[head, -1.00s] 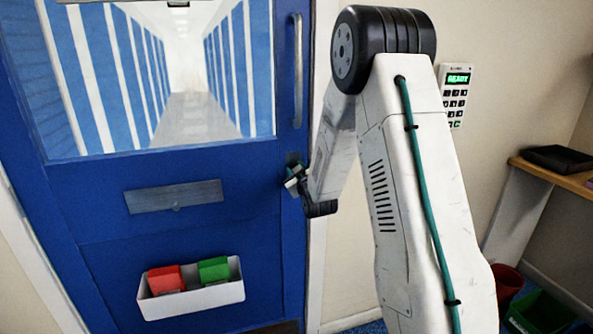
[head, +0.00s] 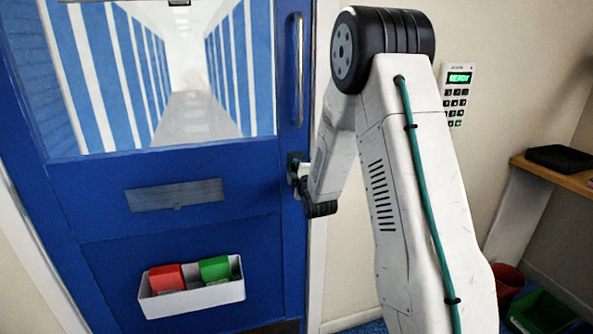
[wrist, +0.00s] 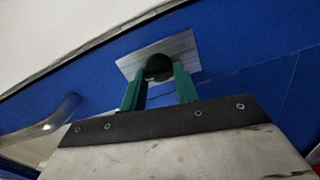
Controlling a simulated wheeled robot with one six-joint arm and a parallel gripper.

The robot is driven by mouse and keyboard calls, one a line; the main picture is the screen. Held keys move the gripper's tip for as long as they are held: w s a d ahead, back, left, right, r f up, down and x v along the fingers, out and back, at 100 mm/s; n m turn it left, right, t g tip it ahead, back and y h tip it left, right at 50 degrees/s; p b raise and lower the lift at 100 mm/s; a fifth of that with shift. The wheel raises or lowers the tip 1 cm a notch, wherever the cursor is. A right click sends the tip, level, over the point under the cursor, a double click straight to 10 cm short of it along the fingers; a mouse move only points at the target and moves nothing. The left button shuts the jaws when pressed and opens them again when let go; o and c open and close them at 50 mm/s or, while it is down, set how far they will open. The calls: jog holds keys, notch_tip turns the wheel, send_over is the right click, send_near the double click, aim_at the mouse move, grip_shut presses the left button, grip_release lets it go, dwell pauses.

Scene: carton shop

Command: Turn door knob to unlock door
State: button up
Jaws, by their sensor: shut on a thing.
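The blue door (head: 100,215) fills the left of the head view and looks closed in its frame. Its black round knob (wrist: 159,66) sits on a metal plate (wrist: 185,47) in the wrist view. My gripper (wrist: 160,78) has its two green fingers on either side of the knob and is shut on it. In the head view my gripper (head: 294,178) is at the door's right edge, where my wrist mostly hides the knob. The wrist view is tilted relative to the door.
A vertical metal pull handle (head: 298,70) is above the knob. A white tray (head: 195,300) with a red and a green block hangs low on the door. A keypad (head: 456,95) reading READY is on the wall at right. A wooden shelf (head: 565,178) stands further right.

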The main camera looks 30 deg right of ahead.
jog(key=shift+n, duration=0.9)
jog(key=shift+f, duration=0.1)
jog(key=o, duration=0.9)
jog(key=shift+o, duration=0.2)
jog(key=v, duration=0.7)
jog(key=shift+s+a, duration=0.2)
jog(key=shift+s, duration=0.2)
